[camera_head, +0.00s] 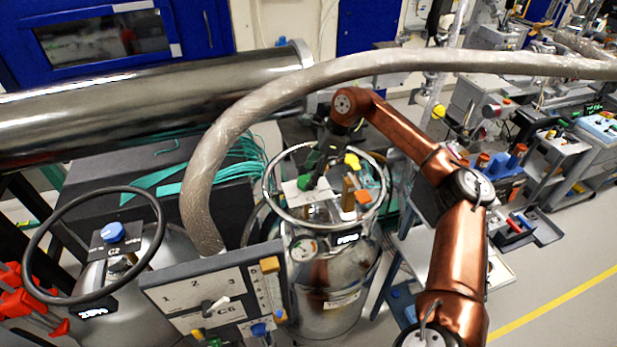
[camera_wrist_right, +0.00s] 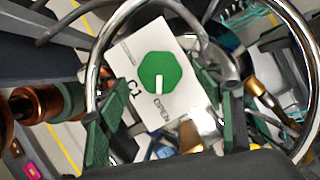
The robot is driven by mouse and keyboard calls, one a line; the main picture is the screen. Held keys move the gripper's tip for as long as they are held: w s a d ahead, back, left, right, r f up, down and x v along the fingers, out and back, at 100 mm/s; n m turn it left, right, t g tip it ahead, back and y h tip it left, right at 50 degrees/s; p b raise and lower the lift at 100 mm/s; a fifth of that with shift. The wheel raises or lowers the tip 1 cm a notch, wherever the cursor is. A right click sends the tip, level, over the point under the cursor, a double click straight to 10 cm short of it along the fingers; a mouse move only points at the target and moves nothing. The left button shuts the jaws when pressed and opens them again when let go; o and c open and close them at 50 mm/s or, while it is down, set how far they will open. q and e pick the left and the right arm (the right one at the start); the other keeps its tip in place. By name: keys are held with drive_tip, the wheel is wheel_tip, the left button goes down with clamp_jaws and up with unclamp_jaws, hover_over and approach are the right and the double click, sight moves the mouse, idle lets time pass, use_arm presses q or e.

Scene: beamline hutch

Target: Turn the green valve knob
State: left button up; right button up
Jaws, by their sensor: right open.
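The green valve knob (camera_wrist_right: 160,76) is an octagonal knob with a white pointer mark, on a white plate (camera_wrist_right: 128,52) marked C1 and OPEN. In the right wrist view it shows between the two green fingers of my right gripper (camera_wrist_right: 156,112), which is open, with a gap on both sides of the knob. In the head view my right gripper (camera_head: 316,170) reaches down inside the metal ring on top of the steel tank (camera_head: 328,285). My left gripper is not in view.
The tank's round metal ring (camera_head: 268,185) surrounds the gripper. A thick grey hose (camera_head: 230,130) arches over on the left. A control panel (camera_head: 185,290) stands in front. Another tank with a blue knob (camera_head: 112,232) is at left. Yellow and orange fittings (camera_head: 352,162) sit close by.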

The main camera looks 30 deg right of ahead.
drive_tip(key=v, duration=0.9)
drive_tip(key=shift+r, duration=0.35)
drive_tip(key=shift+d, duration=0.1)
